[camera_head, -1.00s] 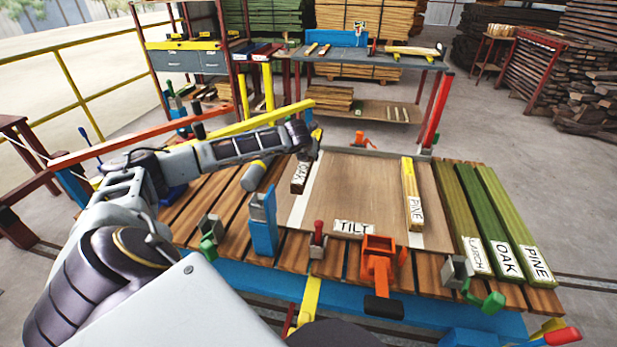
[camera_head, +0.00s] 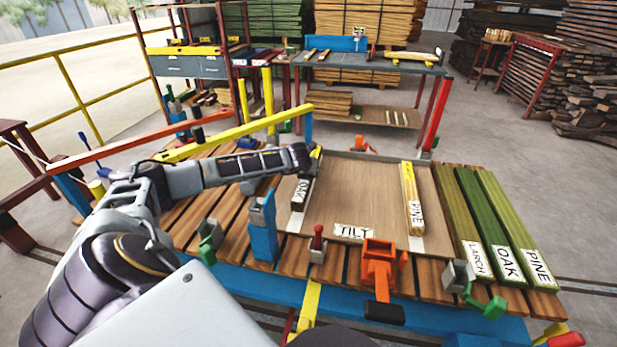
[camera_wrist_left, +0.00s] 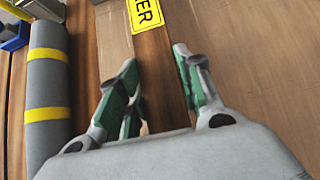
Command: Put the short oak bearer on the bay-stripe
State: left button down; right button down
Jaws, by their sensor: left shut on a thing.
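The short oak bearer (camera_head: 300,194) is a dark brown bar with a white OAK label on its near end. My left gripper (camera_head: 314,160) is shut on it. In the left wrist view, the bearer (camera_wrist_left: 160,60), with a yellow label, runs between the green-padded fingers (camera_wrist_left: 163,88). A white bay-stripe (camera_head: 296,223) runs along the left side of the brown board (camera_head: 355,195); its near end shows below the bearer, which covers the part behind. I cannot tell whether the bearer touches the board. My right gripper is not in view.
A PINE bearer (camera_head: 411,195) lies over the right-hand stripe. LARCH, OAK and PINE boards (camera_head: 495,225) lie on the slats at the right. A blue post (camera_head: 262,228) and an orange clamp (camera_head: 379,265) stand at the near edge. A grey roll (camera_wrist_left: 48,90) lies left of the bearer.

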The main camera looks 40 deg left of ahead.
pick_arm(q)
notch_tip(320, 180, down, 2)
jog(key=shift+f, duration=0.35)
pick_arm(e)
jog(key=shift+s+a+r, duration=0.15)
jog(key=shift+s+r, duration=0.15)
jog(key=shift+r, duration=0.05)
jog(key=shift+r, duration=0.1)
pick_arm(q)
jog(key=c, duration=1.4)
grip_release()
jog(key=shift+f, duration=0.15)
jog(key=o, duration=0.4)
jog(key=shift+o, duration=0.2)
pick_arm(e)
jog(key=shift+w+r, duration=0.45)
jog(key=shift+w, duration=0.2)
